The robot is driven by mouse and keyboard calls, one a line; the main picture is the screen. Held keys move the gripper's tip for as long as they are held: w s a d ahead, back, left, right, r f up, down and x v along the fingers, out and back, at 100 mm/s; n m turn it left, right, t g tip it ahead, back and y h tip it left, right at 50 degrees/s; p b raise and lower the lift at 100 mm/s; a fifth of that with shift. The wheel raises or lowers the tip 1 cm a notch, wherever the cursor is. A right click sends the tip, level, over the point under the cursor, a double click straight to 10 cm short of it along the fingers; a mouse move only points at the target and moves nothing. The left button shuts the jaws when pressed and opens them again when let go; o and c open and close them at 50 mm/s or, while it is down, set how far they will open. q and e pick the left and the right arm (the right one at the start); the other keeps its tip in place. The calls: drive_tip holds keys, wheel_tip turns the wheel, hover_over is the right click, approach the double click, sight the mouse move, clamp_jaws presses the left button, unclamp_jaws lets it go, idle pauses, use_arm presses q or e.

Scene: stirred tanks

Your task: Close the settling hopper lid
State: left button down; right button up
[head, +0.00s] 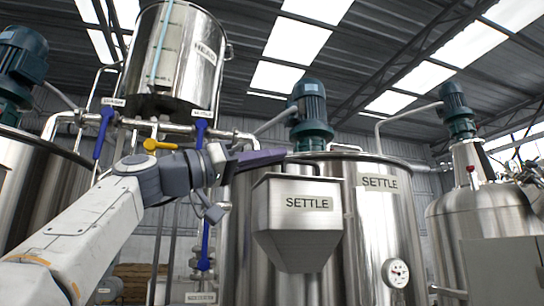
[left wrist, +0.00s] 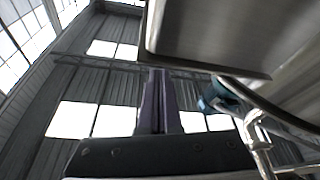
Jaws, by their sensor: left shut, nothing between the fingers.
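The settling hopper (head: 298,235) is a steel box with a tapered bottom and a SETTLE label, on the front of the big SETTLE tank. Its top is seen nearly edge-on, so I cannot clearly tell how its lid stands. My left gripper (head: 278,155) reaches in from the left, its purple fingers shut and empty, at the hopper's upper left edge in the picture. In the left wrist view the shut fingers (left wrist: 157,78) point up the picture, close to a brushed steel panel with a lip (left wrist: 215,35). I cannot tell whether they touch it.
The SETTLE tank (head: 375,225) with a dial gauge (head: 396,273) stands behind the hopper. A header vessel (head: 180,55) hangs above my arm. Pipes with blue-handled valves (head: 104,130) and a yellow handle (head: 158,145) are close to my arm. Another tank (head: 465,215) stands at right.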

use_arm(q)
drive_tip(key=r+p, duration=0.4)
drive_tip(key=shift+w+a, duration=0.1)
drive_tip(key=shift+w, duration=0.3)
drive_tip(key=shift+a+f, duration=0.15)
drive_tip(key=shift+a, duration=0.15)
drive_tip(key=b+v, duration=0.3)
drive_tip(key=v, duration=0.6)
drive_tip(key=shift+a+b, duration=0.25)
drive_tip(key=shift+b, duration=0.05)
drive_tip(key=shift+f, duration=0.15)
